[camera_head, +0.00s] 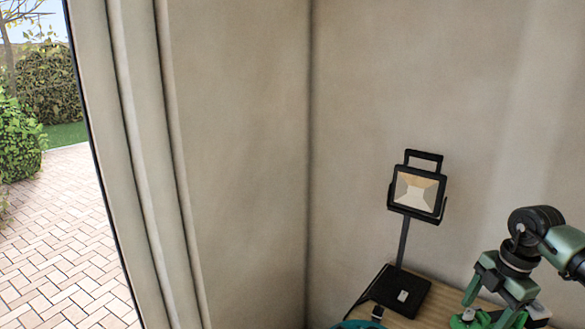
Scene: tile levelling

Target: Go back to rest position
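My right gripper (490,309) comes in from the right edge, over the wooden table at the lower right. Its two green fingers stand apart, with bare tabletop showing between them. Bright green pieces (469,319) show at the fingertips, cut by the bottom edge; I cannot tell whether they touch the fingers. My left gripper is not in view.
A black work lamp (416,192) stands on its base on the wooden table (446,302), left of my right gripper. A teal thing (358,325) is cut off at the bottom. Beige walls (240,150) rise behind. A brick-paved yard (55,245) shows at left.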

